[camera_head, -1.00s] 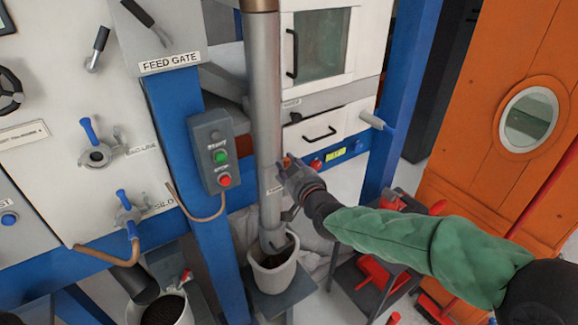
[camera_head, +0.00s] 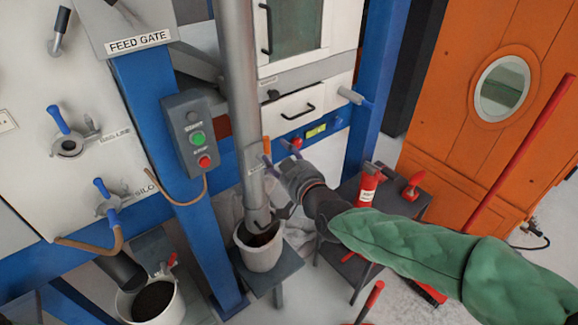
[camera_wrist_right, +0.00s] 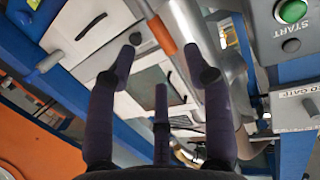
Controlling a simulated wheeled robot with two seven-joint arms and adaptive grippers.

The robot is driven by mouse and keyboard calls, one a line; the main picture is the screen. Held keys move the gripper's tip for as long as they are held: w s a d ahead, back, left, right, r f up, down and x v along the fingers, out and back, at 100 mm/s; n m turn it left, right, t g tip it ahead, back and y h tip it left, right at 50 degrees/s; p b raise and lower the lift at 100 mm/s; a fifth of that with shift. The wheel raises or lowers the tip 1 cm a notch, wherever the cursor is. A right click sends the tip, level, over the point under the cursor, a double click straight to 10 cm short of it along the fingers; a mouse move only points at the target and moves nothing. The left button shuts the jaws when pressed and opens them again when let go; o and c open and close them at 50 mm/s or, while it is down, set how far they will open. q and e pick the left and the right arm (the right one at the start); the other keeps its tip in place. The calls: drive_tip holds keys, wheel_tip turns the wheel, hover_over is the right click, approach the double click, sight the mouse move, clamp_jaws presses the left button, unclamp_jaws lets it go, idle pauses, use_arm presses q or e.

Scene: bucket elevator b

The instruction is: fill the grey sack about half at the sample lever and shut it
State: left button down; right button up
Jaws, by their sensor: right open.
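The sample lever, with an orange handle (camera_head: 266,149), sits on the side of the grey down pipe (camera_head: 243,90). In the right wrist view the orange handle (camera_wrist_right: 160,34) shows beyond and between my spread fingertips. My right gripper (camera_head: 278,167) is open and empty, close beside the pipe and just below the handle; I cannot tell whether it touches. The pale grey sack (camera_head: 258,257) stands upright and open under the pipe's spout. Its inside looks dark, and the fill level is unclear. My left gripper is out of view.
A second open container (camera_head: 172,312) with dark material stands at the lower left under another spout. A start/stop box (camera_head: 194,135) hangs left of the pipe.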

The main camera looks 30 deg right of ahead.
drive_tip(key=shift+s+a+r, duration=0.15)
drive_tip(key=shift+s, duration=0.95)
drive_tip(key=shift+s+a+r, duration=0.1)
drive_tip(key=shift+s+r, duration=0.05)
drive_tip(key=shift+s, duration=0.95)
idle(5.8)
